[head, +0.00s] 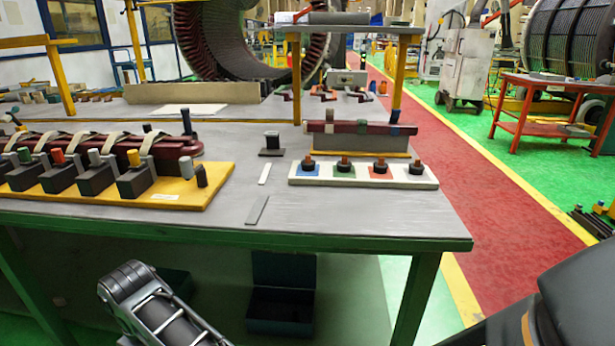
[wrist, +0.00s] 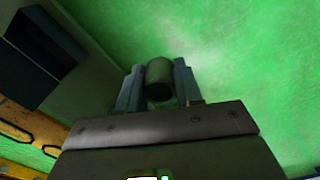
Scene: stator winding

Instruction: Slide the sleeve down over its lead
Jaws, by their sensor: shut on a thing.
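In the wrist view my gripper (wrist: 160,98) is shut on a dark grey-green cylinder, seemingly the sleeve (wrist: 160,76), held between two blue-grey fingers. Green floor shows behind it, and no lead is visible near it there. In the head view the fingers and held sleeve cannot be made out. On the table, a maroon coil (head: 85,143) lies on a yellow board (head: 205,188), with black blocks carrying coloured upright cylinders (head: 58,157) along its front. Which upright part is the lead cannot be told.
A white strip (head: 435,181) holds several dark knobs on coloured squares near the table's right front. A maroon bar (head: 355,128) stands behind it, and a black spool (head: 272,141) to its left. The table front (head: 340,228) is mostly clear. A dark bin (wrist: 45,45) shows in the wrist view.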

